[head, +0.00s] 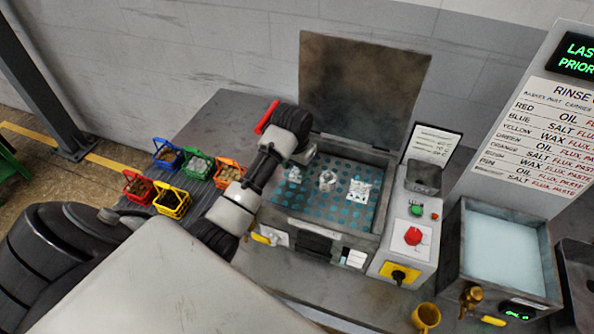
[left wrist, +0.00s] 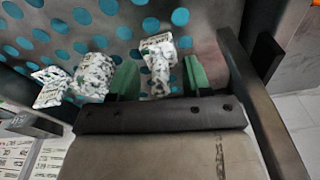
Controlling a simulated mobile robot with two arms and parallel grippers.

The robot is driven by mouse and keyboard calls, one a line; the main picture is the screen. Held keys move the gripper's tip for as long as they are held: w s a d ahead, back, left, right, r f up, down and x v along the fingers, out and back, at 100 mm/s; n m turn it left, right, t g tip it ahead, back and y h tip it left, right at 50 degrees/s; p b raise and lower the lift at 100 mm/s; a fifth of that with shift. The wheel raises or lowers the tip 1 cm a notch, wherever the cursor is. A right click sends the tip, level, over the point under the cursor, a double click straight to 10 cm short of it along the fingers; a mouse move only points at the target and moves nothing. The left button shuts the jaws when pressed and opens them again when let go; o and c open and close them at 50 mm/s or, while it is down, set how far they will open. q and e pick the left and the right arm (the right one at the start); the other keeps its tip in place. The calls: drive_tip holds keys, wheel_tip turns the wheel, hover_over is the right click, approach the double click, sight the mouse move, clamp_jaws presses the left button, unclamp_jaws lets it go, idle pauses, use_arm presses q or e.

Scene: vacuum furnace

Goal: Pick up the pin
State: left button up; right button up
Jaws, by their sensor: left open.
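Three white pieces with dark green speckles lie on the teal-dotted floor of the open furnace chamber (head: 290,203): a left one (head: 294,174), a middle one (head: 327,180) and a flatter right one (head: 360,190). I cannot tell by shape which is the pin. My left gripper (left wrist: 160,82) is open, its green fingers pointing into the chamber. In the left wrist view one speckled piece (left wrist: 157,58) shows between the fingers, apparently ungripped. Two more pieces (left wrist: 92,76) lie left of the fingers. In the head view my arm hides the fingertips. My right gripper is not in view.
The raised lid (head: 362,90) stands behind the chamber. Coloured baskets (head: 170,200) stand on the bench at left. A control box with a red button (head: 413,236) and a liquid-filled basin (head: 505,250) are at right. A yellow mug (head: 426,317) stands in front.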

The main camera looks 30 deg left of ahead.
use_arm(q)
drive_tip(key=shift+f, duration=0.3)
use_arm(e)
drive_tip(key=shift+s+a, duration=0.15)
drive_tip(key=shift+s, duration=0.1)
use_arm(q)
clamp_jaws()
drive_tip(key=shift+r, duration=0.1)
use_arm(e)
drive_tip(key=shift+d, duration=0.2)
use_arm(q)
drive_tip(key=shift+w, duration=0.1)
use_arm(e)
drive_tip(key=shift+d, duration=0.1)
use_arm(q)
drive_tip(key=shift+r, duration=0.1)
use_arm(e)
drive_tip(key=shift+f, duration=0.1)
